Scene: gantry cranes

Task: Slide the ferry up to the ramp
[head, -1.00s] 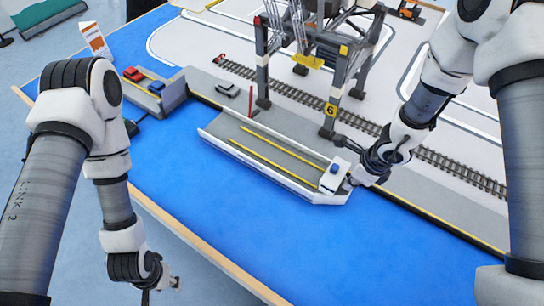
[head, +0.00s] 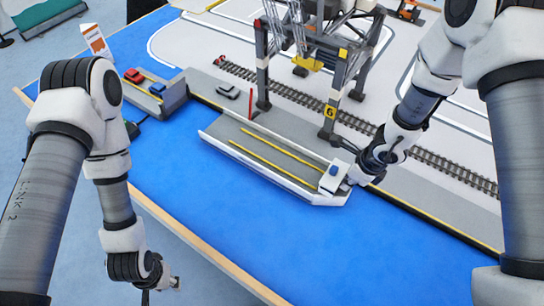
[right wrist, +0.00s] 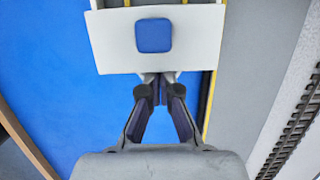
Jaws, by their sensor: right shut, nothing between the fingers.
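The ferry (head: 262,153) has a grey deck with yellow lines, white sides and a white cabin (head: 333,178) with a blue top at its right end. It lies on the blue water along the quay. The ramp (head: 170,98), a grey block bearing a red and a blue car, stands up-left, with blue water between it and the ferry. My right gripper (head: 352,180) is at the ferry's cabin end. In the right wrist view its closed, empty fingertips (right wrist: 151,88) are right against or just behind the cabin (right wrist: 112,42); contact is unclear.
The quay (head: 420,205) with a yellow edge line runs along the ferry's far side. A gantry crane (head: 331,112) and a rail track (head: 440,160) stand behind. A grey car (head: 228,90) and a red post (head: 252,103) are near the ferry's left end. Water in front is clear.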

